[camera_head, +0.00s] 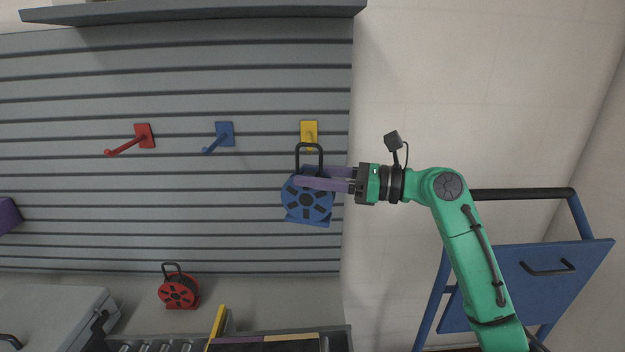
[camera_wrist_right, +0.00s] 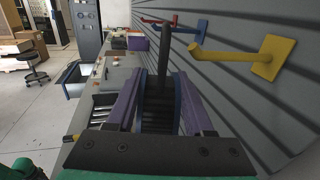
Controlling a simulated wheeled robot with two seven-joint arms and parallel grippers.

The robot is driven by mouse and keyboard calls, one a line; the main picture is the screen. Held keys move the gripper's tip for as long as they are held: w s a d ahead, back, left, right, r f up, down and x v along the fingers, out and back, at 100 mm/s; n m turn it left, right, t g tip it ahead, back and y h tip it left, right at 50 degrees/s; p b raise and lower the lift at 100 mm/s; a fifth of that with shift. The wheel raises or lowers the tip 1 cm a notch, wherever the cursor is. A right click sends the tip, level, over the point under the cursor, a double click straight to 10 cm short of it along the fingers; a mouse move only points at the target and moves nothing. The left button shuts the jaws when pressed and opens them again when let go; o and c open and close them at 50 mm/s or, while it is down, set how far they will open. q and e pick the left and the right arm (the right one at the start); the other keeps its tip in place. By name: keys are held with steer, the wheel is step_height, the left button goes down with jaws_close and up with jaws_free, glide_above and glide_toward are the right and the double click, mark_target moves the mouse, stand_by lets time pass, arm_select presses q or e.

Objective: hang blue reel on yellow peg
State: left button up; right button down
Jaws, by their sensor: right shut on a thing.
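The blue reel (camera_head: 306,213) is held upright by my right gripper (camera_head: 312,178), whose purple fingers close on it from the right. Its black loop handle (camera_head: 308,148) points up, just below the plate of the yellow peg (camera_head: 309,130). In the right wrist view the handle (camera_wrist_right: 163,60) stands edge-on between the fingers. There the yellow peg (camera_wrist_right: 225,55) shows to the right of the handle, its upturned tip close to it and seemingly apart. The peg's shaft is largely hidden in the head view. My left gripper is not in view.
A blue peg (camera_head: 224,134) and a red peg (camera_head: 143,137) are on the slatted wall (camera_head: 180,180) to the left. A red reel (camera_head: 178,290) stands below on a surface. A blue cart (camera_head: 545,275) is at right. The wall around the yellow peg is clear.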

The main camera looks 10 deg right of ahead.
steer(key=shift+w+a+f, duration=0.15)
steer(key=shift+w, duration=0.85)
steer(key=shift+w+d, duration=0.45)
steer(key=shift+w, duration=0.4)
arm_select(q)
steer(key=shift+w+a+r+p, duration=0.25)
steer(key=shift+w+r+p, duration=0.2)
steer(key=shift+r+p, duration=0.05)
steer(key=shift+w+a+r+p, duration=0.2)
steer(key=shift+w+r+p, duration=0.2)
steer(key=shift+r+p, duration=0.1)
arm_select(e)
steer(key=w, duration=0.2)
steer(key=w+f, duration=0.1)
steer(key=shift+w+d, duration=0.15)
steer(key=shift+d, duration=0.15)
